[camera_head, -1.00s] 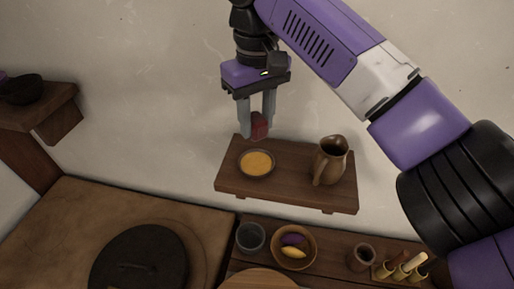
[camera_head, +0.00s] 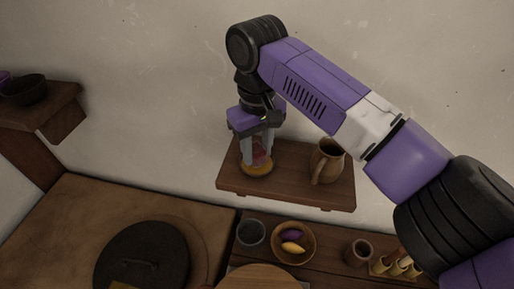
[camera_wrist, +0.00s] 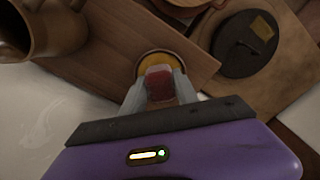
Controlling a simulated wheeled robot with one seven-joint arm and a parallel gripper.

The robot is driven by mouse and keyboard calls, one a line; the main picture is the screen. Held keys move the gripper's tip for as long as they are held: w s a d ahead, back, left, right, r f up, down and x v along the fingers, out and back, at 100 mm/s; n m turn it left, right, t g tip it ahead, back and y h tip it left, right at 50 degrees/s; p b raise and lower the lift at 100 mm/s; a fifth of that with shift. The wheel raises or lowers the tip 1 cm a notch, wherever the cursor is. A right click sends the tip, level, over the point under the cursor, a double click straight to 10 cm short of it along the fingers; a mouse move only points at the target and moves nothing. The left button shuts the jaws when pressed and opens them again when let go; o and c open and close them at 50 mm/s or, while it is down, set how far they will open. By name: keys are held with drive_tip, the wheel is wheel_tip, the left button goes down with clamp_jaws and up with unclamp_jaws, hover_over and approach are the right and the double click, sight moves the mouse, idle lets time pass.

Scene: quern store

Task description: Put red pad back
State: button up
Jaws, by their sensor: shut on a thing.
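The red pad (camera_head: 258,157) is a small dark red block held between the fingers of my gripper (camera_head: 257,160). In the wrist view the red pad (camera_wrist: 160,86) sits between the two grey fingertips, and my gripper (camera_wrist: 157,88) is shut on it. The pad is over a round dish (camera_head: 244,170) with orange-yellow contents on the wall shelf. The dish (camera_wrist: 147,62) also shows just beyond the pad in the wrist view. I cannot tell whether the pad touches the dish or its contents.
A brown jug (camera_head: 327,162) stands on the same wooden shelf (camera_head: 290,189), right of the dish. Below are a grey cup (camera_head: 251,233), a bowl (camera_head: 309,245) with purple and yellow items, a small brown pot (camera_head: 358,252) and a black lid (camera_head: 142,259).

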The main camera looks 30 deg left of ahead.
sight(257, 149)
drive_tip(key=o, duration=1.2)
drive_tip(key=shift+f, duration=0.15)
wheel_tip(257, 149, up, 12)
drive_tip(key=shift+r+b, duration=0.2)
drive_tip(key=shift+b, duration=0.85)
drive_tip(key=shift+s+f, duration=0.1)
